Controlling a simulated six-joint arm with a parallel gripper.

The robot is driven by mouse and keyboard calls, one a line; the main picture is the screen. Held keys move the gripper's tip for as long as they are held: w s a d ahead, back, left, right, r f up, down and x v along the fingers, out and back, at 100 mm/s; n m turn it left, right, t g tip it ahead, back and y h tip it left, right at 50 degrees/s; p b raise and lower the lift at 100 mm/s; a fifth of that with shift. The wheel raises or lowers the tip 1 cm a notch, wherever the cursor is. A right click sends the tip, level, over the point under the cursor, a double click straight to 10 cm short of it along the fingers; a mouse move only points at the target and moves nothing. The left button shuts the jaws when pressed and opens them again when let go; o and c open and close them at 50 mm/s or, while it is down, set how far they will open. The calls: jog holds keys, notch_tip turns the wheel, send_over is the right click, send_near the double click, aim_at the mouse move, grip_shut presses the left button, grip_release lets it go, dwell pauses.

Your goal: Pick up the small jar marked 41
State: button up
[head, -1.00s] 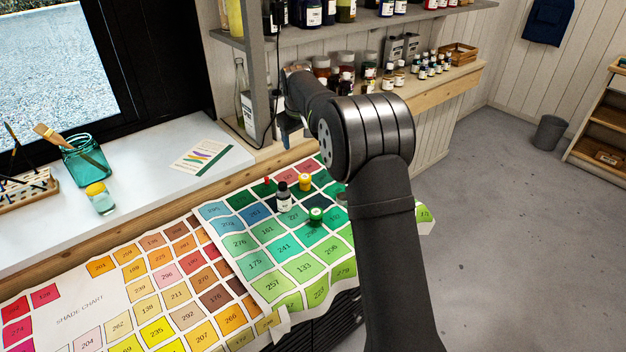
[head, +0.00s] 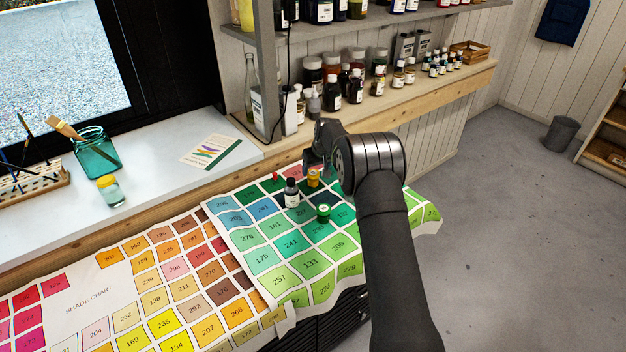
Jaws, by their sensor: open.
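Several small containers stand on the green side of the shade chart (head: 278,258). One is a bottle with a black cap and pale label (head: 291,193). Just behind it to the right is a small yellow jar (head: 313,178), and nearer me is a small green jar (head: 323,213). A tiny red item (head: 276,175) sits at the chart's far edge. No mark 41 is readable on any of them. My gripper (head: 312,163) is open, above and close to the yellow jar in the picture. The arm partly hides its jaws, and I see nothing held.
Shelves (head: 385,97) with many bottles stand behind the chart. A white sill (head: 160,175) holds a teal brush jar (head: 96,152), a yellow-lidded jar (head: 110,190) and a card (head: 210,151). The chart's left part is clear.

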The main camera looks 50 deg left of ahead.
aim_at(313, 173)
jog(key=shift+a+x, duration=0.15)
jog(key=shift+x, duration=1.25)
jog(key=shift+a+x, duration=0.15)
jog(key=shift+x, duration=1.2)
jog(key=shift+s+r, duration=0.1)
jog(key=shift+s, duration=0.05)
jog(key=c, duration=1.1)
jog(key=shift+r, duration=0.1)
